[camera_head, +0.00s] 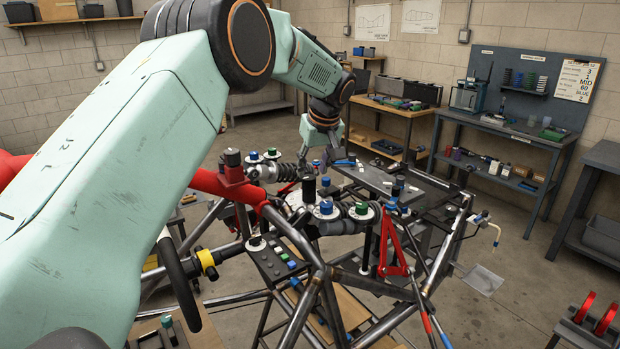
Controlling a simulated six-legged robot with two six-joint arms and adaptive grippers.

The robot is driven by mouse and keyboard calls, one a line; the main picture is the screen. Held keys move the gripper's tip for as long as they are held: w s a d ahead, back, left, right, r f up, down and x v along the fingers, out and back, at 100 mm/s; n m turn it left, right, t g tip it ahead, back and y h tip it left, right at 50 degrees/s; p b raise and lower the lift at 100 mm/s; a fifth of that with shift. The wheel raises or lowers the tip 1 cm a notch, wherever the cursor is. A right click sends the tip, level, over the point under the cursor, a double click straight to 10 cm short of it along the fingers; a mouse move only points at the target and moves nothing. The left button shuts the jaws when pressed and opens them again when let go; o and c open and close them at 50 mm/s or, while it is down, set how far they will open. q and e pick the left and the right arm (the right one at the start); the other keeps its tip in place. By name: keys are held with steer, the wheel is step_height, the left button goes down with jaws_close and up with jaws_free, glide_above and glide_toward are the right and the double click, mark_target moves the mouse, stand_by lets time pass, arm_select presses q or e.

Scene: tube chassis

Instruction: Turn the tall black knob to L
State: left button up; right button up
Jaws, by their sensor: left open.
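A tall black knob (309,189) stands upright on the tube chassis, left of a blue-topped dial; its markings are too small to read, so I cannot tell where it points. My left gripper (318,161) hangs above and slightly to the right of this knob in the picture. Its fingers point down, apart and empty, and it looks clear of the knob. A second black knob (256,241) sits lower left on a pale round plate, above a panel with coloured buttons. My right gripper is out of view.
Blue (326,207) and green (361,208) capped dials stand close to the tall knob. A coil-over damper (275,173) and a red block (232,168) lie to its left. Red struts (391,245) and chassis tubes crowd the front. A dark workbench (505,130) stands at back right.

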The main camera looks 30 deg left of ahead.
mark_target(310, 178)
arm_select(q)
steer(key=x, duration=0.4)
steer(key=p+x, duration=0.1)
steer(key=x, duration=0.1)
steer(key=shift+w+a, duration=0.1)
steer(key=shift+a, duration=0.3)
steer(key=shift+s+d+r, duration=0.2)
steer(key=shift+d+r, duration=0.15)
steer(key=shift+d, duration=0.25)
steer(key=shift+c, duration=1.1)
steer(key=shift+a+f, duration=0.2)
steer(key=shift+a, duration=0.2)
steer(key=c, duration=0.5)
steer(key=shift+d, duration=0.15)
steer(key=shift+c, duration=0.8)
steer(key=shift+w, duration=0.1)
